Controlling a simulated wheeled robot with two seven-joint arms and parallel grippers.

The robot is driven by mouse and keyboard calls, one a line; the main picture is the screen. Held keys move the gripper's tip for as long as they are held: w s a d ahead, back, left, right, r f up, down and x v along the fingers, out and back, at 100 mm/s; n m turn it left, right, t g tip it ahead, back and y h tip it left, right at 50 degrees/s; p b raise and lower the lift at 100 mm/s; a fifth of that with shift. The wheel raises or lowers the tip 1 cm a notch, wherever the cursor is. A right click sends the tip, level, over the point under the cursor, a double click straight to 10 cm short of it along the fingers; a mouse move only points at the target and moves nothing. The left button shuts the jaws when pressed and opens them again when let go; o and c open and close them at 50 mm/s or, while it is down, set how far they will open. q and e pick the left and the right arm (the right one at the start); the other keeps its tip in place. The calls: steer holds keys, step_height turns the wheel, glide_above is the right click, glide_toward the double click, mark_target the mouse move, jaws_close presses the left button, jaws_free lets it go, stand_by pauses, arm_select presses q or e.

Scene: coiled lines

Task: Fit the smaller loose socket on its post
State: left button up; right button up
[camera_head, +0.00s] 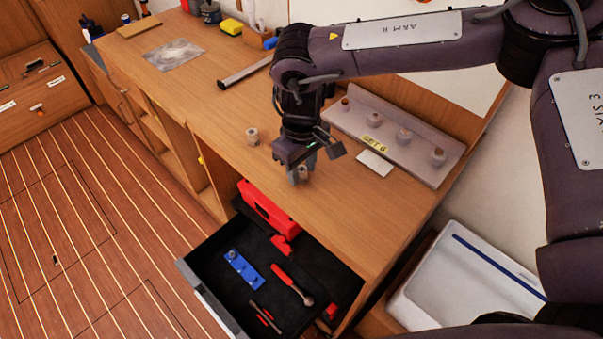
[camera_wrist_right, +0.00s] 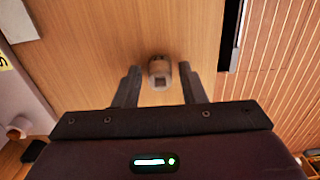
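A loose grey socket (camera_head: 300,175) stands on the bench beneath my right gripper (camera_head: 311,163). In the right wrist view this socket (camera_wrist_right: 159,71) is between the two spread fingers (camera_wrist_right: 159,85), with gaps on both sides. The gripper is open. A second loose socket (camera_head: 252,136) stands to the left on the bench; I cannot tell surely which is smaller. A grey rack (camera_head: 420,160) labelled "SET 6" carries a row of several posts, some with sockets; the left ones (camera_head: 345,103) show brown tops. My left gripper is not in view.
A white card (camera_head: 374,163) lies before the rack. An open drawer (camera_head: 220,290) below the bench edge holds a blue holder (camera_head: 243,269), a red-handled tool (camera_head: 289,283) and a red case (camera_head: 267,208). A grey bar (camera_head: 245,72) lies farther back. The bench's left part is mostly clear.

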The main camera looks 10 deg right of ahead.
steer(key=c, duration=0.8)
steer(key=shift+r, duration=0.1)
steer(key=shift+r+p, duration=0.4)
steer(key=shift+p, duration=0.1)
steer(key=shift+r+p, duration=0.95)
steer(key=shift+r, duration=0.15)
